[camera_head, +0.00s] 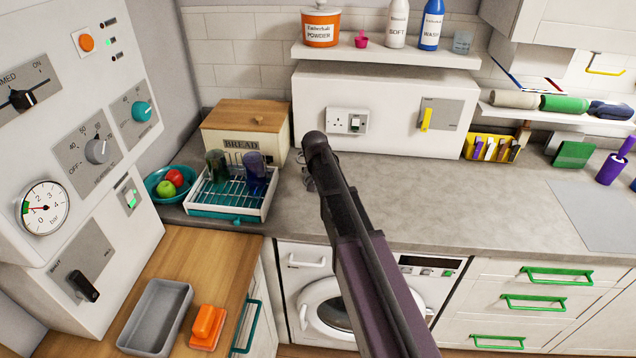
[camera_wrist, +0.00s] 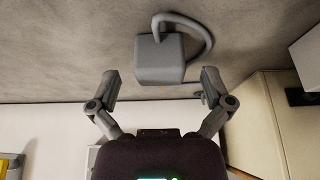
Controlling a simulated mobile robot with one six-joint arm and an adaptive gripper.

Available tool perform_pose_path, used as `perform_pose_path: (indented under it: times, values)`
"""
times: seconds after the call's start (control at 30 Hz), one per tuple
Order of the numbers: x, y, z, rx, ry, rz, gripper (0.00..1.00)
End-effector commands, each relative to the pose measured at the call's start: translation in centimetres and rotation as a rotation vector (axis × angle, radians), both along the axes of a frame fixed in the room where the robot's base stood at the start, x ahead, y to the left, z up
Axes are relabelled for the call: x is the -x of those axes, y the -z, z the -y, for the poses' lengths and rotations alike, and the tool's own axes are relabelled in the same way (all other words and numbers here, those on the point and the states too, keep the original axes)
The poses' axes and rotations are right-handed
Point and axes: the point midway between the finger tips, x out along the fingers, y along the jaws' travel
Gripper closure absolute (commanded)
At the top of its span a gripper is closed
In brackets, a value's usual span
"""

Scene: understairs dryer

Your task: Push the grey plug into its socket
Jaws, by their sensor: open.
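The grey plug (camera_wrist: 159,60) shows in the wrist view as a blocky body with a curved grey cable, on the grey worktop. My gripper (camera_wrist: 160,76) is open, with one finger to each side of the plug and a visible gap on both sides. I cannot tell how high the fingers are above the worktop. In the head view my arm covers most of the gripper, and I cannot make out the plug. The white wall socket (camera_head: 338,121) is on the pale panel behind the worktop, with its holes uncovered. It cannot be made out in the wrist view.
The bread bin (camera_head: 246,131) and dish rack (camera_head: 230,196) stand left of my arm. A yellow lever switch (camera_head: 426,119) is right of the socket. A shelf (camera_head: 385,57) with bottles overhangs the panel. The worktop (camera_head: 420,200) right of my arm is clear.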

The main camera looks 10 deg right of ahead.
Motion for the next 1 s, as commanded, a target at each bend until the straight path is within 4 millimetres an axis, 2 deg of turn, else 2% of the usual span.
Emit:
perform_pose_path:
  times: [0.5, 0.8, 1.0]
  values:
    - [0.01, -0.04, -0.01, 0.0, 0.0, 0.0, 0.0]
    - [0.0, -0.03, -0.02, 0.0, 0.0, 0.0, 0.89]
    - [-0.01, -0.02, -0.02, 0.0, 0.0, 0.0, 0.89]
